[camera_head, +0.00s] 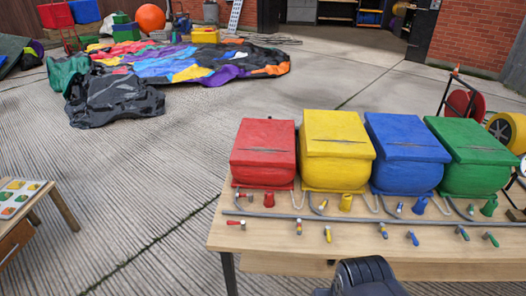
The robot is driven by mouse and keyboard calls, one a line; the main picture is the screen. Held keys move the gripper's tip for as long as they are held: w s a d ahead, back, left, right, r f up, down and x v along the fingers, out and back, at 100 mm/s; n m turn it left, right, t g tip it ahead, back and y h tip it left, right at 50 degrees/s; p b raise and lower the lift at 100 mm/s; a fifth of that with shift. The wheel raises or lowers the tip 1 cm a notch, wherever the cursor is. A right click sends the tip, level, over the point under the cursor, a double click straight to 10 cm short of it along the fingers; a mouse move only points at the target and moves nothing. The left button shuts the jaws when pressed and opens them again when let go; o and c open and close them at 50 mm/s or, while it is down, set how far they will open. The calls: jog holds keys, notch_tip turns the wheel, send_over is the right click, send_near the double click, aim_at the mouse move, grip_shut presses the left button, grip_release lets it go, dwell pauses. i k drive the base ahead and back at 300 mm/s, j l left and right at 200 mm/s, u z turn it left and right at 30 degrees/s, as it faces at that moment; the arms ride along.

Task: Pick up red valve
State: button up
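A small red-handled piece with a metal end (236,223) lies at the left end of the wooden table (330,243), in front of the red box; it looks like the red valve. Another small red piece (248,196) sits just behind it, and a red cup-shaped piece (268,199) stands beside that. They are too small to tell apart surely. A dark rounded part at the bottom edge seems to be mine, but no gripper fingers show.
Red (263,160), yellow (338,140), blue (405,140) and green (470,150) boxes stand along the table's back. Several other small coloured pieces and a grey tube (330,218) lie in front. Bare concrete (130,190) is left of the table; a small table (20,230) stands at far left.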

aim_at(268, 193)
jog(key=i+u, duration=0.45)
jog(key=i+l+u, duration=0.3)
jog(key=u, duration=0.15)
jog(key=i, duration=0.1)
